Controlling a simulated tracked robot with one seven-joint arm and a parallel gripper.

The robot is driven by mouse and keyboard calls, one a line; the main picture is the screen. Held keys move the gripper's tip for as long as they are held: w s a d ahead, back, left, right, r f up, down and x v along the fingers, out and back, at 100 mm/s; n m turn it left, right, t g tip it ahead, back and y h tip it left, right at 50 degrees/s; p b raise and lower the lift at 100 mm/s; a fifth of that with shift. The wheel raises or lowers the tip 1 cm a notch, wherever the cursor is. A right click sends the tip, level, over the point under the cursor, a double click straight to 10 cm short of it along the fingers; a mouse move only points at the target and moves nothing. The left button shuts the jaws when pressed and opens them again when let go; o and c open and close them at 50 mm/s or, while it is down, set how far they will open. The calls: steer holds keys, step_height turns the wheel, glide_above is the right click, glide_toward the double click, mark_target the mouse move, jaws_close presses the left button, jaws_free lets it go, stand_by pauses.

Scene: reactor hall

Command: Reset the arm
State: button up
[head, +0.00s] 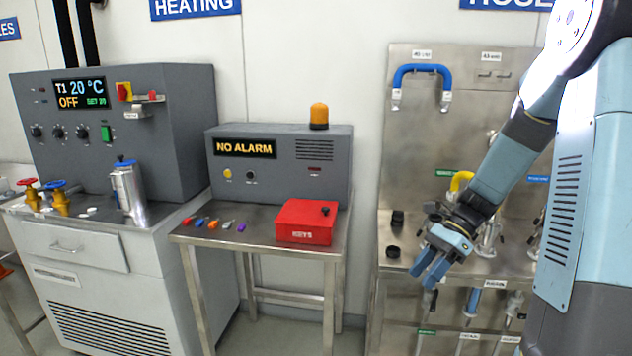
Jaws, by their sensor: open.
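My gripper (430,271) is at the right of the head view, at the end of my blue and grey arm. The arm reaches down and to the left from the upper right. The gripper points downward in front of the steel hose bench (418,221). Its two blue fingers look parted, with nothing seen between them. Whether it touches the bench cannot be told from this view. My arm hides part of the bench's back panel and some fittings.
A steel table (210,237) carries a red KEYS box (305,222), several coloured keys and an alarm unit (280,163) reading NO ALARM. A heating unit (170,110) stands at left. A blue hose (421,70) hangs on the panel. Floor shows between the tables.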

steer(key=s+a+r+n+t+h, duration=0.1)
steer(key=s+r+n+t+h, duration=0.6)
steer(key=s+r+n, duration=0.9)
steer(key=shift+s+r+t+h, duration=0.15)
steer(key=shift+r+t+h, duration=0.25)
steer(key=shift+r+t, duration=0.5)
